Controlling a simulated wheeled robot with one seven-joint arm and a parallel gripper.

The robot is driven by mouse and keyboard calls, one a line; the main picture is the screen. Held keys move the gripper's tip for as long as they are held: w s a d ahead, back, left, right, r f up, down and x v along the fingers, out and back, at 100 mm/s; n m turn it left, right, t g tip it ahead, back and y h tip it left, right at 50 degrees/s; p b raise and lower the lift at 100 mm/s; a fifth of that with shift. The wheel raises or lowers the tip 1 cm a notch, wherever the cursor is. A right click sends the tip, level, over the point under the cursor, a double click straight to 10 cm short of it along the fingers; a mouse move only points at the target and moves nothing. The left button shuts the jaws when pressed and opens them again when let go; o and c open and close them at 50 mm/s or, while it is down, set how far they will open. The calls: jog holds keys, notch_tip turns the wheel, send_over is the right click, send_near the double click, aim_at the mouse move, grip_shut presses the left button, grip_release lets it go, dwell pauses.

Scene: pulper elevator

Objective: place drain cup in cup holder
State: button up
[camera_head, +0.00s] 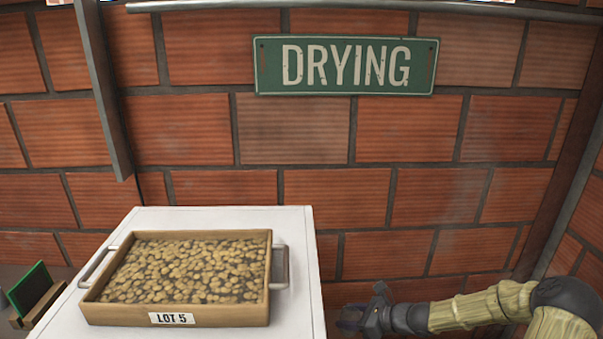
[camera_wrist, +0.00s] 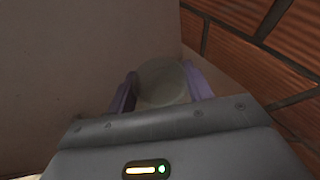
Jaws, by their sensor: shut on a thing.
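My gripper (camera_head: 350,320) is low at the bottom of the head view, just right of the white cabinet and in front of the brick wall. In the wrist view its two purple fingers (camera_wrist: 162,85) are shut on a round, dull grey-brown thing, which I take as the drain cup (camera_wrist: 163,80). Only its round face shows, so its tilt is hard to tell. The cup does not show clearly in the head view. No cup holder can be made out in either view.
A white cabinet (camera_head: 305,245) bears a wooden tray (camera_head: 180,312) of beans labelled "LOT 5". A large pale surface (camera_wrist: 75,65) is close left of my fingers in the wrist view. A brick wall (camera_head: 420,210) with a green "DRYING" sign (camera_head: 347,66) stands behind. A small green board (camera_head: 30,288) is at the left.

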notch_tip(320, 180, up, 15)
jog(key=p, duration=1.2)
jog(key=shift+r, duration=0.15)
